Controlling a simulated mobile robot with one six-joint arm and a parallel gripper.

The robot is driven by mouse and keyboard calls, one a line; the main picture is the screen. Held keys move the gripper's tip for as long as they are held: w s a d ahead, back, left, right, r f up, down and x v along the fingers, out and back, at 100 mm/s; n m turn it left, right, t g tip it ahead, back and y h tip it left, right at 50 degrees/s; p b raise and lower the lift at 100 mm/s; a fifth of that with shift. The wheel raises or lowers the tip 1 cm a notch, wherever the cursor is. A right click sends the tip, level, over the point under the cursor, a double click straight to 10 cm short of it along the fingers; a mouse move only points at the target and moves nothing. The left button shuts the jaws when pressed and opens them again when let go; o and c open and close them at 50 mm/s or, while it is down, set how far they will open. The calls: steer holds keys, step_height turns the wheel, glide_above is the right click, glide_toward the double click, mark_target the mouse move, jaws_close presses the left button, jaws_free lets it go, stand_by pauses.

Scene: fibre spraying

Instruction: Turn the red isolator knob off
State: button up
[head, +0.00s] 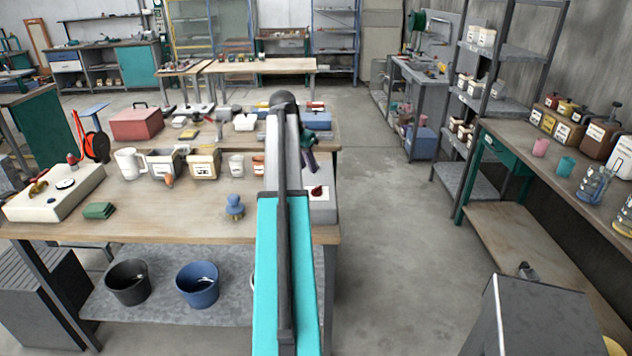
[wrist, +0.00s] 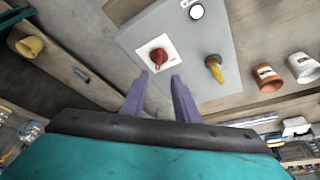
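The red isolator knob (wrist: 158,56) sits on a white square plate on a grey box (wrist: 208,38) in the wrist view. In the head view the red knob (head: 317,191) shows at the bench's right end, just right of my arm, which hides part of the box. My gripper (wrist: 159,75) is open, its two purple fingers apart with nothing between them. In the wrist view the fingertips appear just below the knob, one to each side; I cannot tell the remaining distance. The knob's exact turn position is too small to read.
The grey box also carries a yellow-handled lever (wrist: 214,68) and a white round button (wrist: 196,11). Orange and white cups (wrist: 268,78) stand close beside it. A cream control box (head: 55,195) is at the bench's left end. Open floor (head: 385,235) lies right of the bench.

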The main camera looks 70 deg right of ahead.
mark_target(317, 190)
steer(key=shift+p+x, duration=1.45)
steer(key=shift+x, duration=3.9)
steer(key=shift+a, duration=0.1)
jaws_close()
steer(key=shift+w+d+r, duration=0.1)
steer(key=shift+d, duration=0.15)
steer(key=shift+a, duration=0.1)
